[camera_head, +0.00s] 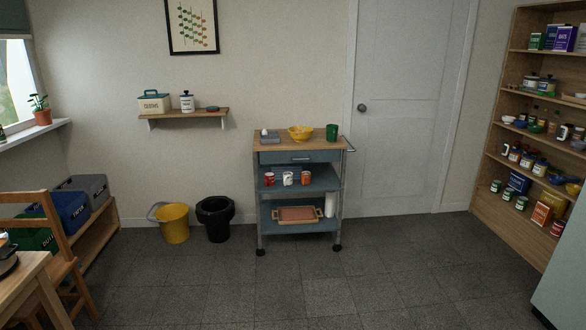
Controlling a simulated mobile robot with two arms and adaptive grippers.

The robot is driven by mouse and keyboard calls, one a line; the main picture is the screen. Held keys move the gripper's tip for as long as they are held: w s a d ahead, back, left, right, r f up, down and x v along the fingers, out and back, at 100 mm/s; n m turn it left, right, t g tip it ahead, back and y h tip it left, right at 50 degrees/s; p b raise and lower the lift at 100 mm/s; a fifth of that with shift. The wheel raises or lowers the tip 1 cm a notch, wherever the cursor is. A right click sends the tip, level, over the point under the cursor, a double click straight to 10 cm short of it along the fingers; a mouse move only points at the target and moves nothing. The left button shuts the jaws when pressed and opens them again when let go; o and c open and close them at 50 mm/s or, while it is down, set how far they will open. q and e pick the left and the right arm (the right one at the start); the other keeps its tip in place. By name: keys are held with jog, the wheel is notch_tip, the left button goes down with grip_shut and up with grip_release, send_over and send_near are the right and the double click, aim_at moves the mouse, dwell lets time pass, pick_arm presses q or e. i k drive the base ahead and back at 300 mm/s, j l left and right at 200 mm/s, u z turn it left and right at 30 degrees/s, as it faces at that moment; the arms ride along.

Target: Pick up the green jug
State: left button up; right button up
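A small dark green vessel (332,132) stands upright on the wooden top of the blue kitchen cart (270,144), near the cart's right end. It looks like the green jug, but at this distance I cannot make out a handle or spout. A yellow bowl (301,133) stands to its left, apart from it. Neither of my grippers shows in the head view.
The cart stands against the wall beside a closed white door (405,110). A yellow bucket (174,223) and a black bin (215,218) are on the floor left of it. A wooden shelf unit (475,193) is at right. The tiled floor ahead is clear.

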aim_at(331, 129)
jog(key=i, duration=2.1)
